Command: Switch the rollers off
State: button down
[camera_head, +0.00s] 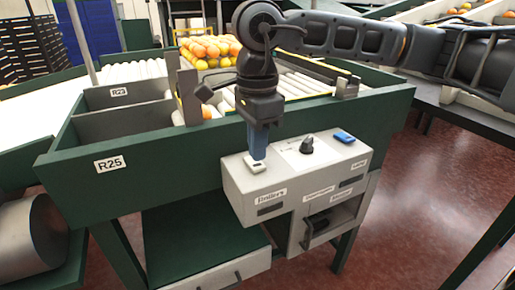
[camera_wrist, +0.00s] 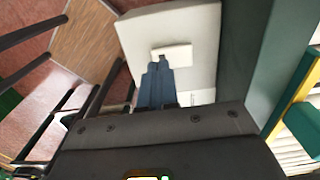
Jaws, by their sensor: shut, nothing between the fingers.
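A white control box (camera_head: 237,187) is fixed to the front of the green sorting table. A small pale switch (camera_head: 257,167) stands on its top at the left, above a label that reads "Rollers". My gripper (camera_head: 258,157) points down with its blue fingers together and empty, right at this switch. In the wrist view the fingertips (camera_wrist: 158,66) meet the edge of the pale switch (camera_wrist: 176,55); I cannot tell whether they press it. The switch's on or off position cannot be made out. The white rollers (camera_head: 300,83) lie behind my gripper.
A black knob (camera_head: 307,145) and a blue button (camera_head: 344,136) sit on the same box, right of the switch. Oranges (camera_head: 209,48) lie on the rollers behind. A green table wall (camera_head: 180,163) marked R25 runs beside the box. Red floor (camera_head: 425,190) is open at the right.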

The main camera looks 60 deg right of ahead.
jog(key=shift+f, duration=0.9)
jog(key=shift+f, duration=0.1)
jog(key=b, duration=0.2)
jog(key=shift+f+b, duration=0.3)
jog(key=shift+f, duration=0.1)
jog(key=shift+r+p, duration=0.35)
jog(key=shift+p, duration=0.05)
